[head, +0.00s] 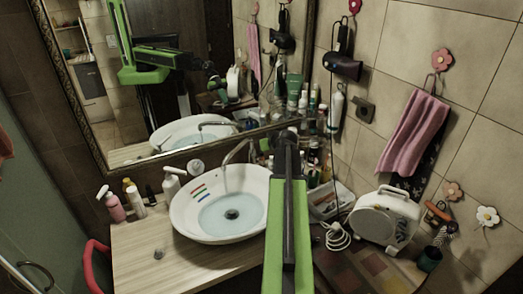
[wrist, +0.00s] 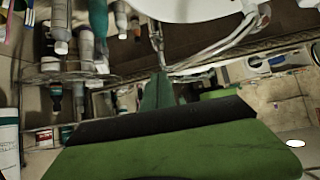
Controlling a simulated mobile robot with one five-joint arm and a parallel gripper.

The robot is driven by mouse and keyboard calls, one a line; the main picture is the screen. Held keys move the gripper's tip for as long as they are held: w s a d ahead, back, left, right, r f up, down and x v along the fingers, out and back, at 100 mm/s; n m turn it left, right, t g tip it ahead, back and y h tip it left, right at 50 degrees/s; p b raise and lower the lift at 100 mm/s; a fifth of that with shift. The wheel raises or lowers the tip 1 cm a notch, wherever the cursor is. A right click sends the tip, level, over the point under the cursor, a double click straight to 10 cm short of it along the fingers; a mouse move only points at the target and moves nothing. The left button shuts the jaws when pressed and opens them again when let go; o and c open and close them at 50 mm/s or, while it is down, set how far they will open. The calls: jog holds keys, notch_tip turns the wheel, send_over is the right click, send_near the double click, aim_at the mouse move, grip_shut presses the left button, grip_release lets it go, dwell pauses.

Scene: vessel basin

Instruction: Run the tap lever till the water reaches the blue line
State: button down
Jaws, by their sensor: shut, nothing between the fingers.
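The white oval basin (head: 182,222) stands on the wooden counter with a pool of pale blue water (head: 240,212) around its dark drain. Red, green and blue lines mark its left inner wall; the blue line (head: 198,198) is lowest, and the water's edge looks slightly below it. The curved metal tap (head: 238,151) is at the back rim, with a thin stream under its spout. My gripper (head: 286,140) is right of the tap, shut and empty. I cannot make out the lever or any contact with it. In the wrist view my gripper (wrist: 158,92) points toward the basin's white underside (wrist: 190,8).
A pink soap bottle (head: 115,207) and other bottles stand left of the basin. Toiletries crowd the shelf behind my gripper. A white heater (head: 385,218) with a coiled cord stands at right. A framed mirror (head: 190,85) hangs behind. The counter front (head: 205,262) is mostly clear.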

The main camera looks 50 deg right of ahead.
jog(key=b, duration=0.7)
send_over(259, 157)
notch_tip(259, 157, down, 7)
jog(key=shift+s+a+r, duration=0.1)
jog(key=shift+a, duration=0.05)
jog(key=f+b, duration=0.1)
jog(key=s+a+f+b, duration=0.1)
jog(key=shift+s+f, duration=0.3)
jog(key=shift+f, duration=0.1)
jog(key=shift+s+a+b, duration=0.1)
jog(key=shift+s+b, duration=0.05)
jog(key=shift+b, duration=0.15)
